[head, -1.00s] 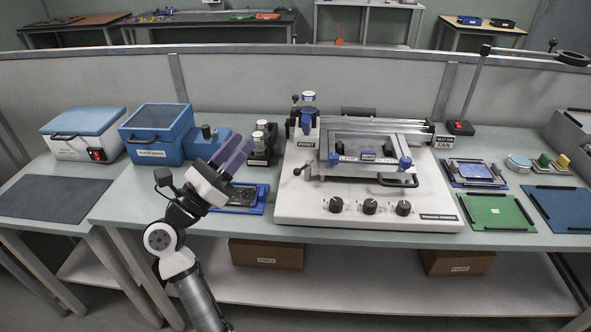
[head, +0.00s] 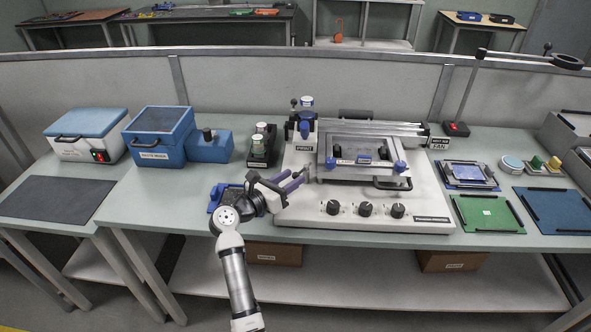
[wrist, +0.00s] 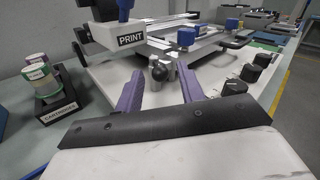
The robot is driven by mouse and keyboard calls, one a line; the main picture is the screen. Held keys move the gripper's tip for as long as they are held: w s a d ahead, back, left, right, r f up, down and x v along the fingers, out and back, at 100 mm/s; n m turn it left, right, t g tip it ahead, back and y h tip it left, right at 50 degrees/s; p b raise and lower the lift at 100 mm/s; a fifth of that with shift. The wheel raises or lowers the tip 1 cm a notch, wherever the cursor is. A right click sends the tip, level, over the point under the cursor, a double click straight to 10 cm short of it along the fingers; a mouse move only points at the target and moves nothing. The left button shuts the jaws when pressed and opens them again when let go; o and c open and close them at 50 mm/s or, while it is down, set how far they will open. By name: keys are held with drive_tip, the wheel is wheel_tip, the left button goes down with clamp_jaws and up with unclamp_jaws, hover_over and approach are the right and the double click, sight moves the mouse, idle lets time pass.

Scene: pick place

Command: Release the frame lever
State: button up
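A white printing machine (head: 427,207) stands in the middle of the bench, with a grey frame (head: 345,172) on top. A short lever with a dark ball knob (wrist: 159,72) stands on its white base, near the left side; I take it for the frame lever. My gripper (head: 301,177) is at the machine's left front edge. In the wrist view, the gripper's purple fingers (wrist: 160,82) are spread apart, with the knob between and slightly beyond them. No contact with the knob shows. In the head view the lever is mostly hidden by the fingers.
A block labelled PRINT (wrist: 126,38) stands behind the knob. Several dark dials (head: 365,209) line the machine's front. A cartridge rack (head: 262,150) and a blue tray (head: 216,194) lie to the left. Green and blue mats (head: 487,213) lie to the right.

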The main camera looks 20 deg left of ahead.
drive_tip(key=shift+x, duration=1.2)
clamp_jaws()
drive_tip(key=shift+p, duration=0.3)
